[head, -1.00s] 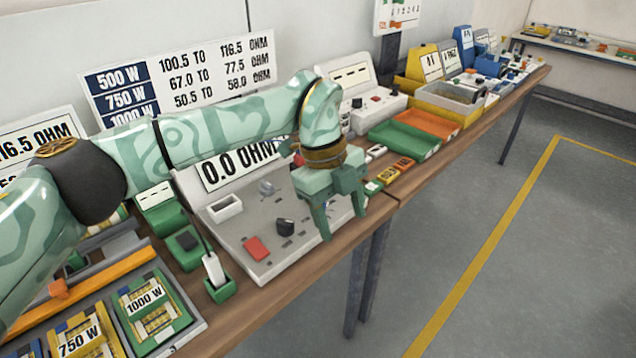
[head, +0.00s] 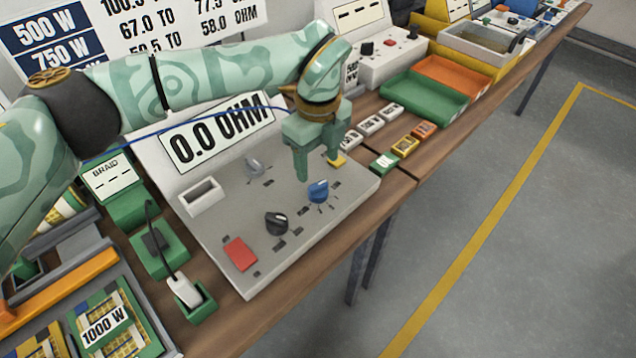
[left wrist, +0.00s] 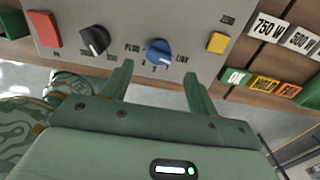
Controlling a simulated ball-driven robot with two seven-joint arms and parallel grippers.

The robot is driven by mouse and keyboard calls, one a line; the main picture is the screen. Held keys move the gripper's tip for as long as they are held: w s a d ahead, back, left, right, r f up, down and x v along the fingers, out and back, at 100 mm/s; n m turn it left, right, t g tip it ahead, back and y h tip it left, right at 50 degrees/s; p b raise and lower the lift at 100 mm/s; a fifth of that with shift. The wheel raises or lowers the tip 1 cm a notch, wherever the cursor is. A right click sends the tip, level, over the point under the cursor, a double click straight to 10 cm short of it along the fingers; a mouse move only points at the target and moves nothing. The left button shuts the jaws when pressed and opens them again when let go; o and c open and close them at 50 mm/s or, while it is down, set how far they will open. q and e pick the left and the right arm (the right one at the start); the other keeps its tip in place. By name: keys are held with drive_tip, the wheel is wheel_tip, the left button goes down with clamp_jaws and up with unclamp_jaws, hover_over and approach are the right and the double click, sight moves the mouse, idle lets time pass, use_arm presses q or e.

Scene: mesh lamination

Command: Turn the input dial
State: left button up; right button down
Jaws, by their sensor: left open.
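The grey meter panel (head: 215,235) reads 0.0 OHM on its display (head: 222,132). A blue dial (head: 318,190) sits on the right part of its face; in the left wrist view the blue dial (left wrist: 159,52) has the labels PLUG and LINK beside it. A black dial (head: 276,223) and a grey dial (head: 255,167) are also on the panel. I cannot read which one is marked input. My left gripper (head: 319,168) is open and empty just above the panel by the blue dial. In the left wrist view the blue dial shows between its fingertips, apparently untouched.
A red button (head: 240,254) and a yellow button (head: 336,160) are on the panel. Small labelled blocks (head: 405,146) lie to its right, before a green tray (head: 420,97). A green holder (head: 190,298) with a corded probe stands left.

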sight(318, 184)
use_arm(q)
wheel_tip(318, 184, down, 7)
drive_tip(key=shift+s+f+b, duration=0.1)
drive_tip(key=shift+b, duration=0.6)
drive_tip(key=c, duration=0.9)
